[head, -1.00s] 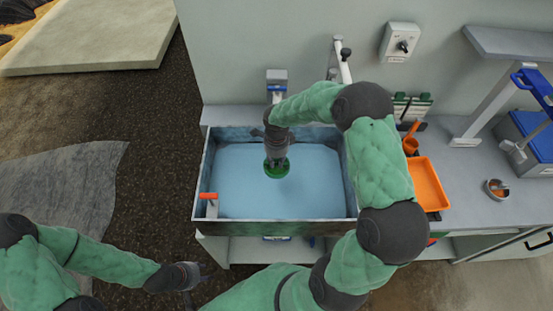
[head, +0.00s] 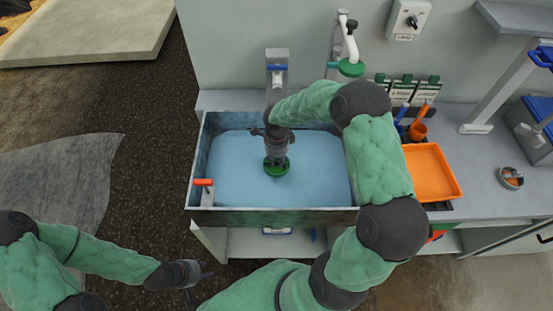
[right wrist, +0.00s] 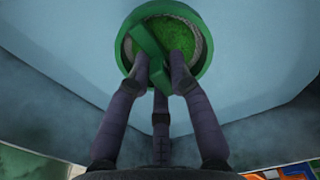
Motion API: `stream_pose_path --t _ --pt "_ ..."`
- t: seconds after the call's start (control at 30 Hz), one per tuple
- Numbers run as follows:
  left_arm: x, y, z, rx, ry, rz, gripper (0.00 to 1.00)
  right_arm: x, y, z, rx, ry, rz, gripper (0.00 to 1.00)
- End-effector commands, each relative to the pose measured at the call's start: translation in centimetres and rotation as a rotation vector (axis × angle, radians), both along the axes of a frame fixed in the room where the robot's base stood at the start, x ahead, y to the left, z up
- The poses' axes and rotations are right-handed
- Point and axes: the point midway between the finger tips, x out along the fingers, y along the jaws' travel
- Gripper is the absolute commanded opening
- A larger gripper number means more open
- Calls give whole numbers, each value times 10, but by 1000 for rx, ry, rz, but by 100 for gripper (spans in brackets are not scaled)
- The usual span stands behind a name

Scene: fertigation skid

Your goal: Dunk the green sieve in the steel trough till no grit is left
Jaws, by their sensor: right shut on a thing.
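The green sieve (head: 269,171) is inside the steel trough (head: 330,217), over the pale blue water (head: 315,170). My right gripper (head: 277,160) points down from above and is shut on the sieve. In the right wrist view, the gripper's fingers (right wrist: 160,82) close on the green bar across the sieve (right wrist: 200,72). The mesh inside is green, with a grey speckled band along the rim; I cannot tell whether that is grit. I cannot tell whether the sieve touches the water. My left gripper (head: 204,279) is empty, fingers apart, left of and below the trough.
An orange-handled valve (head: 203,183) sits at the trough's left front corner. An orange tray (head: 432,172) and a small bowl (head: 510,178) stand on the right counter.

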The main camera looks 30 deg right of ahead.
Motion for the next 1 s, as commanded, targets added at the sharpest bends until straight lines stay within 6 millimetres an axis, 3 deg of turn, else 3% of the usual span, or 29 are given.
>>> stream_pose_path --t 0.5,1.0 --pt "0 0 -41 0 0 0 40 0 0 -45 -1 -1 0 0" --pt "0 0 -44 0 0 0 40 0 0 -49 -1 -1 0 0"
